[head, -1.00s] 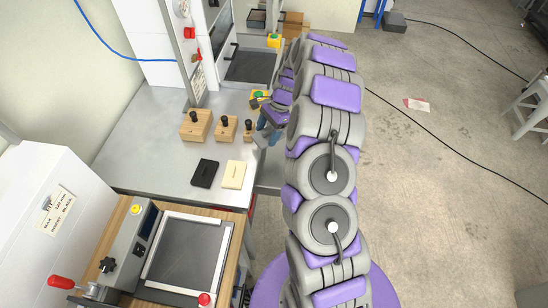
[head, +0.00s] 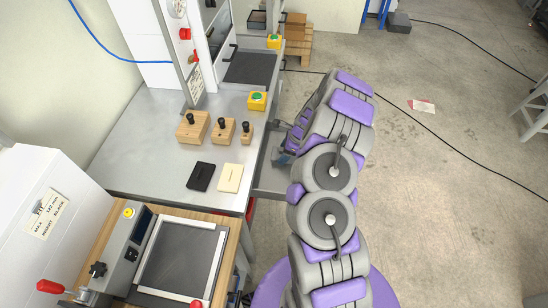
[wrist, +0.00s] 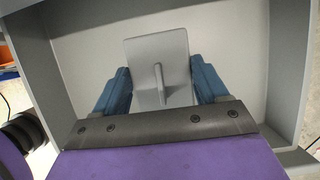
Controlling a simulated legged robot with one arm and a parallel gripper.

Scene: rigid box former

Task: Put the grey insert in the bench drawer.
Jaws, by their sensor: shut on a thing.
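The grey insert (wrist: 157,55), a flat light-grey plate with a small upright fin, is between the blue fingers of my gripper (wrist: 160,88) in the wrist view. My gripper is shut on it. The open bench drawer (wrist: 288,65) surrounds them in the wrist view, with grey walls left and right and a pale floor below. I cannot tell whether the insert touches the floor. In the head view the drawer (head: 270,182) sticks out from the bench's right side, and my gripper (head: 283,155) is at it, mostly hidden by my arm. The insert is hidden there.
On the metal bench (head: 135,150) stand several knobbed wooden blocks (head: 193,128), with a black plate (head: 201,176) and a cream plate (head: 230,178) in front. A yellow button box (head: 257,100) is behind. The floor to the right is mostly clear.

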